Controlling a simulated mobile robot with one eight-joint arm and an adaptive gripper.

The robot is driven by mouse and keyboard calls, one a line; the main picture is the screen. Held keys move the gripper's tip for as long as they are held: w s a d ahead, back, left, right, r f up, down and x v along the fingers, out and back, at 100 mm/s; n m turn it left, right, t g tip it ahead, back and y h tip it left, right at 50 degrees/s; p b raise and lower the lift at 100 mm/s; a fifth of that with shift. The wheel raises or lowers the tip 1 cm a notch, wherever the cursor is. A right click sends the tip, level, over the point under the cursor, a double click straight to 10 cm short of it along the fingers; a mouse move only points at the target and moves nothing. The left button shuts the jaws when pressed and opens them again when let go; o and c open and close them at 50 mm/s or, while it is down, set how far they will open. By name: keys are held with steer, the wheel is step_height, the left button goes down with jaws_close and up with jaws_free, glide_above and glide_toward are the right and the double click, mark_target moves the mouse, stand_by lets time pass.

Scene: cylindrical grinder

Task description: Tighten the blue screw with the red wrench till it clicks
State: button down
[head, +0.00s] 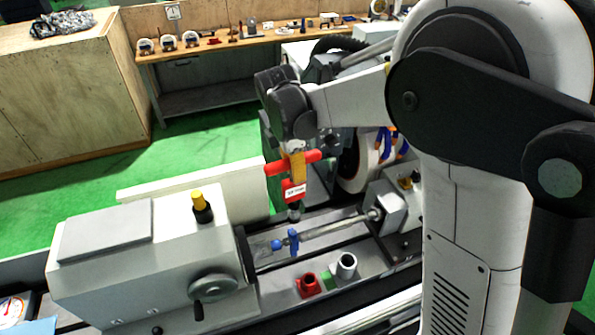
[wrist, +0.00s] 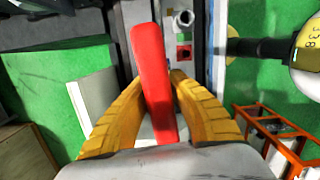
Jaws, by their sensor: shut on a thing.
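My gripper (head: 297,163) has yellow fingers and is shut on the red wrench (head: 294,190). The wrench has a red crossbar, a red body with a white label and a dark tip pointing down. In the wrist view, the red bar (wrist: 152,75) lies between the yellow fingers (wrist: 158,80). A blue part, seemingly the blue screw (head: 293,238), stands on the shaft between the grinder's heads. The dark wrench tip is just above it in the head view; I cannot tell whether they touch. The wrist view does not clearly show the screw.
A red holder (head: 308,286) and a grey cylindrical holder (head: 346,265) stand on the machine bed in front of the shaft. The left machine head (head: 150,260) has a handwheel (head: 213,287) and a yellow-topped knob (head: 200,203). The workbench behind (head: 245,43) is apart from the machine.

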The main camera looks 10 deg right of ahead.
mark_target(294, 195)
steer(key=shift+w+a+r, duration=0.1)
steer(key=shift+w+a, duration=0.05)
steer(key=shift+a, duration=0.15)
steer(key=shift+d, duration=0.2)
steer(key=shift+b, duration=0.3)
steer(key=shift+a+f, duration=0.1)
steer(key=shift+f, duration=0.25)
step_height(294, 195, down, 5)
steer(key=b, duration=0.4)
steer(key=shift+b, duration=0.3)
steer(key=shift+f+b, duration=1.5)
steer(key=shift+f, duration=0.1)
steer(key=shift+f+b, duration=0.25)
steer(key=shift+b, duration=0.15)
